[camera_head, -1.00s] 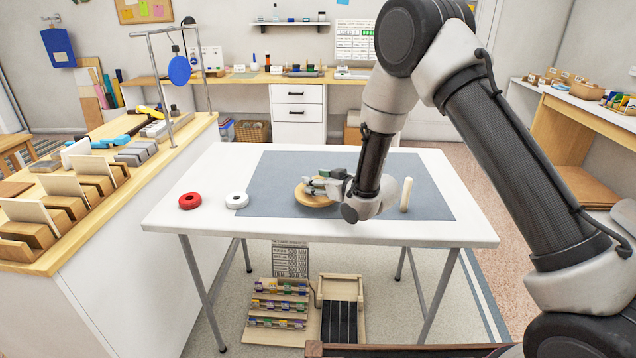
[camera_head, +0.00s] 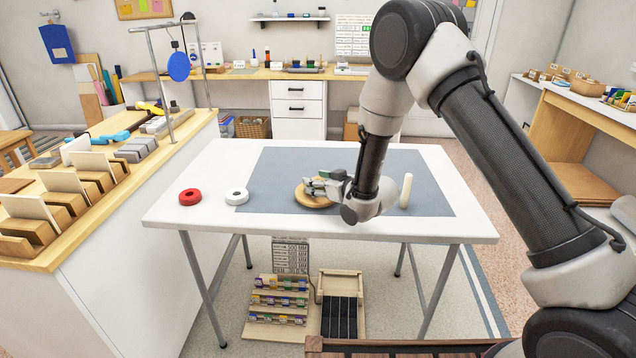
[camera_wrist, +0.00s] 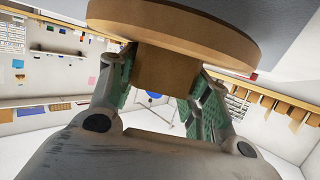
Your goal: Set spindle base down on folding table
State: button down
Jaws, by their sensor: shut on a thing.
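The spindle base is a round wooden disc (camera_head: 313,202) with a square block on it, and it is level over the grey mat on the white folding table (camera_head: 190,228). My gripper (camera_head: 320,185) is shut on the block. In the wrist view the fingers (camera_wrist: 160,80) grip the block's two sides, and the disc (camera_wrist: 185,25) lies beyond it, close against the grey surface. I cannot tell for sure whether the disc touches the mat. The gripper hides part of the disc.
A red ring (camera_head: 190,197) and a white ring (camera_head: 237,197) lie on the table left of the disc. A cream peg (camera_head: 406,190) stands right of my gripper. The mat (camera_head: 270,170) is clear behind the disc. A wooden counter (camera_head: 150,165) stands at left.

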jog(key=shift+f, duration=0.45)
jog(key=shift+f, duration=0.1)
jog(key=c, duration=0.6)
grip_release()
jog(key=o, duration=0.6)
jog(key=shift+f, duration=0.1)
jog(key=shift+s+d, duration=3.1)
jog(key=shift+s, duration=0.25)
